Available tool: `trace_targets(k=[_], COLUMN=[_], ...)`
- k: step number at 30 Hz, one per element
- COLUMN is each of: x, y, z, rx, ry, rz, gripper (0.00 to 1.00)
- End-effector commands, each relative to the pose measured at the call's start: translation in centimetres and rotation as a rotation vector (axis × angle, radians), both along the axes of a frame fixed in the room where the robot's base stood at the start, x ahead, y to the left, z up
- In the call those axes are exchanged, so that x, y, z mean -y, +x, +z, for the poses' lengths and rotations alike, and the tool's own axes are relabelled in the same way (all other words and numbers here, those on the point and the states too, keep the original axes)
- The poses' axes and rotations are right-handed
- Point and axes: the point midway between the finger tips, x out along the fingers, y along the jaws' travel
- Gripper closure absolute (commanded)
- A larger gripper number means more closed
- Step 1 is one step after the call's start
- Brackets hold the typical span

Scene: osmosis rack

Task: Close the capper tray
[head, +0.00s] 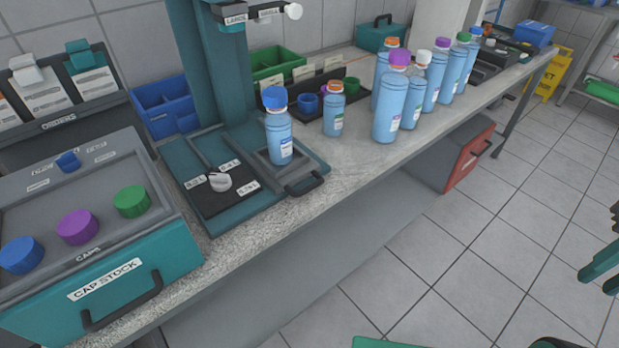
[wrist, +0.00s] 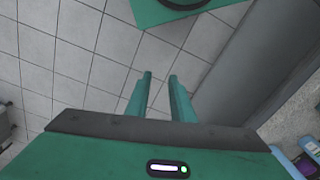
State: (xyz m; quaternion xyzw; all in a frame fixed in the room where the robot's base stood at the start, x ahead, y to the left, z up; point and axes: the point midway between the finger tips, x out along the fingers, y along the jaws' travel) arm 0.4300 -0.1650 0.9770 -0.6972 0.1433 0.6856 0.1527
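The capper (head: 205,100) is a teal press with a column and a flat base on the bench. Its grey capper tray (head: 289,178) sticks out at the base's right front, with a dark handle (head: 305,185) on its front edge. A blue-capped bottle (head: 279,135) stands upright on the tray. My gripper shows partly at the right edge of the head view (head: 598,268), far from the tray and over the floor. In the wrist view, its two teal fingers (wrist: 160,78) are apart with nothing between them. The tray is not recognisable in the wrist view.
A cap stock box (head: 150,270) with a handle stands left of the capper. Several tall bottles (head: 390,110) and a small orange-capped bottle (head: 334,112) stand to its right. Tiled floor in front is open.

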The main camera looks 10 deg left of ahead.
Motion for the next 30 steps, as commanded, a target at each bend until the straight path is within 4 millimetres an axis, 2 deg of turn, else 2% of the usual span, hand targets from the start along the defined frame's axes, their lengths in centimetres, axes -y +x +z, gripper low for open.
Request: trace_targets(k=[1,2,3,5,8,9,14,18,21,25,30], x=[-0.7,-1.2,-2.3,-4.2,-8.5,-10.4,-19.2,-27.4,-32.3,-36.5,-38.5], y=[1.5,2.5,4.0,6.4,10.2,11.4,15.2,16.3,16.0,15.3,14.8], z=[0.0,0.0,0.1,0.2,0.2,0.2,0.4,0.8,1.2,1.8,2.0], rx=[0.011,0.021,0.039,0.073,0.139,0.168,0.314,0.483,0.612,0.747,0.819], ry=[-0.002,-0.001,0.0,0.002,0.012,0.019,0.047,0.077,0.095,0.104,0.108], rz=[0.103,0.185,0.312,0.526,0.903,1.052,1.632,2.094,2.35,2.558,2.653], gripper=[0.91,0.98,1.0,1.0,1.0,1.0,1.0,1.0,1.0,1.0,1.0])
